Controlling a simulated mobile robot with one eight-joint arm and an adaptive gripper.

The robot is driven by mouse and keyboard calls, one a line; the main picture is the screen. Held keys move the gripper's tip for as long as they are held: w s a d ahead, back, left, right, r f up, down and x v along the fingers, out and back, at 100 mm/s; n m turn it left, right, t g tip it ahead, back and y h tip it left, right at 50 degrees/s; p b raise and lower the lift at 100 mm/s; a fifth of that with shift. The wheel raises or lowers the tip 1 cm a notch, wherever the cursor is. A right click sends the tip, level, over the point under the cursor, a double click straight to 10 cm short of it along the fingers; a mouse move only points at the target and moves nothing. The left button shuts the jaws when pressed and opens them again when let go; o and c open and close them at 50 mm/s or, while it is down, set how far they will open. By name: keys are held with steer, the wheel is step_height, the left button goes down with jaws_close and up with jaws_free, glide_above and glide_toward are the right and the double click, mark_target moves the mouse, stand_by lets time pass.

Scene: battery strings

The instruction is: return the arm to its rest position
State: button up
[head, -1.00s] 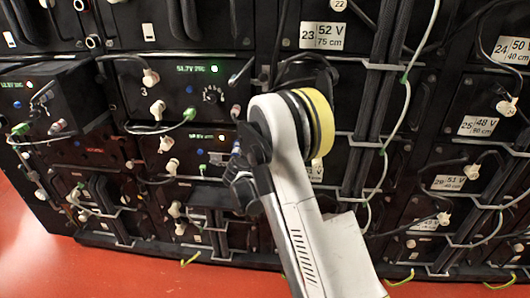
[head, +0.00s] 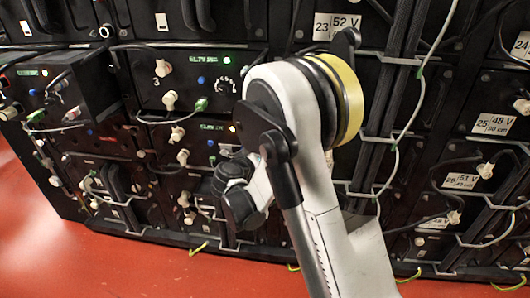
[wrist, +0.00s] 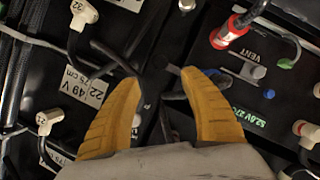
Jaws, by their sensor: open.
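My gripper (wrist: 160,82) shows in the wrist view as two yellow fingers, set apart with nothing held between them. Black cables and the dark face of a battery unit lie beyond the fingertips. In the head view my white arm rises from the lower right to a joint with a yellow ring. Its dark end parts hang in front of the lower units, and the fingers cannot be made out there.
A rack of black battery units (head: 195,85) fills the head view. Cables and white connectors stick out from it. In the wrist view a red connector (wrist: 230,32) is right of the fingers and a white plug (wrist: 50,118) left. Open red floor (head: 60,262) lies in front.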

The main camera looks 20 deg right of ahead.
steer(key=s+a+r+g+y, duration=0.1)
steer(key=s+a+r+y, duration=0.1)
steer(key=s, duration=0.8)
steer(key=s+a+r+n+y, duration=0.1)
steer(key=s+a+r+y, duration=0.2)
steer(key=s, duration=0.7)
steer(key=s+a+r+n+g+y, duration=0.1)
steer(key=s+a+r+y, duration=0.1)
steer(key=s+a+y, duration=0.3)
steer(key=s+a, duration=0.3)
steer(key=s, duration=0.3)
steer(key=shift+r+g+y, duration=0.2)
steer(key=shift+g+y, duration=0.1)
steer(key=shift+a, duration=0.1)
